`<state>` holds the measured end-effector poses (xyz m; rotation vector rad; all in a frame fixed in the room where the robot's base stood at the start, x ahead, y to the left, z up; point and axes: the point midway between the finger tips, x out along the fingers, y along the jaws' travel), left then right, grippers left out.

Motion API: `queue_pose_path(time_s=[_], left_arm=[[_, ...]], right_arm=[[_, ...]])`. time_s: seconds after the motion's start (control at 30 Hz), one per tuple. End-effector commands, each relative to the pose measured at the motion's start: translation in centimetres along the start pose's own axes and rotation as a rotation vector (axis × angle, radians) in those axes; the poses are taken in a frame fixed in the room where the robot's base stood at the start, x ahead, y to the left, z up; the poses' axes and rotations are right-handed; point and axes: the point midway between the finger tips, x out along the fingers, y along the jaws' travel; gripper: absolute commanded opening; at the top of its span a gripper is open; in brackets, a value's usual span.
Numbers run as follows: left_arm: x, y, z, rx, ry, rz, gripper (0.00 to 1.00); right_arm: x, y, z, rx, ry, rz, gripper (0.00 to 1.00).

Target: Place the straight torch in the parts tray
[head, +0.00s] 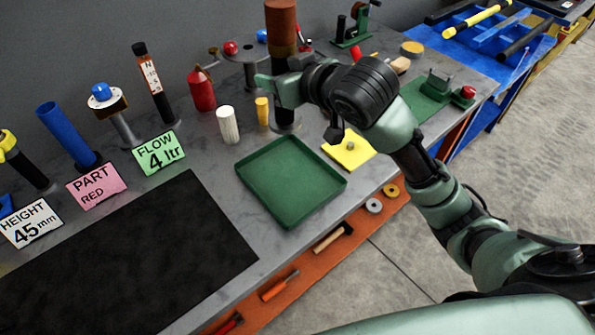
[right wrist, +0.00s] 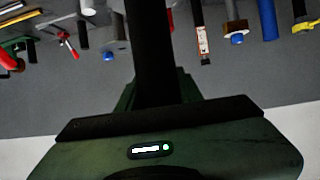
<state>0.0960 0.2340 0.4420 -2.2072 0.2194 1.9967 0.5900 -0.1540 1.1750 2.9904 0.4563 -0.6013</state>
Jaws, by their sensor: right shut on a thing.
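My right gripper (head: 268,86) is at the upper middle of the head view, fingers pointing left. It is shut on a tall, upright thing that I take to be the straight torch (head: 282,22). In the right wrist view a dark shaft (right wrist: 150,50) stands between the fingers. I cannot tell whether its lower end touches the table. The parts tray (head: 243,177), green, shallow and empty, lies nearer than the gripper. My left gripper is not in view.
Left of the tray lies a black mat (head: 120,265). Behind it stand a pink card (head: 97,188), a green card (head: 160,153) and a blue tube (head: 65,132). A white cylinder (head: 228,125) and a yellow plate (head: 350,150) are close to the tray.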

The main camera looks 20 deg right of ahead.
Motion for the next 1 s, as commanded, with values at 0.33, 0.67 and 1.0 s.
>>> queue_pose_path(time_s=[0.33,0.67,1.0], left_arm=[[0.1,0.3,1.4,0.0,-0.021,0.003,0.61],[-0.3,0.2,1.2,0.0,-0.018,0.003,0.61],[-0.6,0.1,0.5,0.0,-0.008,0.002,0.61]], right_arm=[[2.6,0.8,3.1,-0.015,0.001,-0.046,0.0],[5.7,0.8,10.5,-0.016,0.002,-0.044,0.0],[7.5,0.8,14.6,-0.018,0.009,-0.043,0.0]])
